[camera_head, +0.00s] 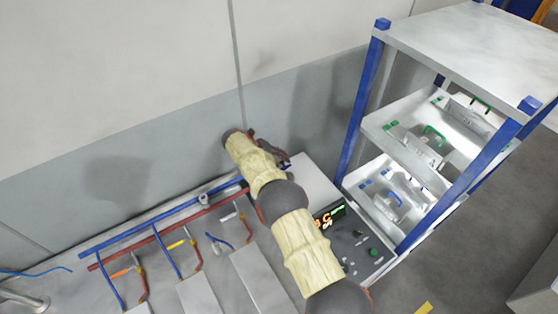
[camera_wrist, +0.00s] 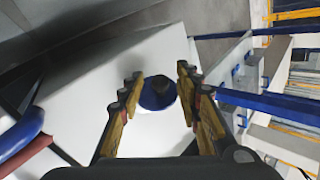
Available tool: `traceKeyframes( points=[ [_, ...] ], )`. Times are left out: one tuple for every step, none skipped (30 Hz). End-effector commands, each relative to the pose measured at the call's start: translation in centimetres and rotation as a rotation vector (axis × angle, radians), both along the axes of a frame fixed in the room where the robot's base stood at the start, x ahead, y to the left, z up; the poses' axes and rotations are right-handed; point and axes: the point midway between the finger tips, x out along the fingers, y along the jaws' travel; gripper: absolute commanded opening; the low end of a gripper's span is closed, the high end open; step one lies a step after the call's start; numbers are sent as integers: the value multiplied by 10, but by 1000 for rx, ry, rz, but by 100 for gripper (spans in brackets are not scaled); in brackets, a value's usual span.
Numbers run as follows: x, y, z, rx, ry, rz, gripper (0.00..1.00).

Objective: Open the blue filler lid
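In the wrist view, a round blue filler lid (camera_wrist: 158,100) sits on the white top of a cabinet (camera_wrist: 150,50). Its middle looks dark, and I cannot tell whether that is shadow or an opening. My gripper (camera_wrist: 159,76) is open, with one yellow-padded finger to the left of the lid and one to the right. Gaps show between the fingers and the lid, and nothing is held. In the head view my gripper (camera_head: 275,152) is a dark shape near the wall, and the lid is hidden behind my arm.
A blue-framed shelf rack (camera_head: 372,85) with white trays stands to the right of the cabinet. Blue and red pipes (camera_head: 165,225) run along the wall on the left. A dark control panel (camera_head: 355,245) lies right of my arm.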

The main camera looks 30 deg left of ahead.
Motion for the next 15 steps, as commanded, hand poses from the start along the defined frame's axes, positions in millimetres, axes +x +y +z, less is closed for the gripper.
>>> traceKeyframes(
  points=[
    [0, 0, 0, 0, 0, 0, 34],
    [0, 0, 0, 0, 0, 0, 34],
    [0, 0, 0, 0, 1, -1, 34],
    [0, 0, 0, 0, 0, 0, 34],
    [0, 0, 1, 0, 0, 0, 34],
    [-1, 1, 2, 0, 0, 0, 34],
    [-2, 1, 3, 0, 0, 0, 34],
    [-3, 2, 5, 0, 0, 0, 34],
    [-6, 4, 8, 0, -1, 1, 34],
    [-8, 6, 11, 0, -1, 2, 34],
    [-10, 8, 15, 1, -1, 3, 34],
    [-14, 11, 21, 3, -2, 3, 34],
    [-18, 13, 25, 2, -1, 3, 34],
    [-21, 15, 29, 2, -1, 3, 34],
    [-25, 18, 36, 1, -1, 1, 34]
  ],
)
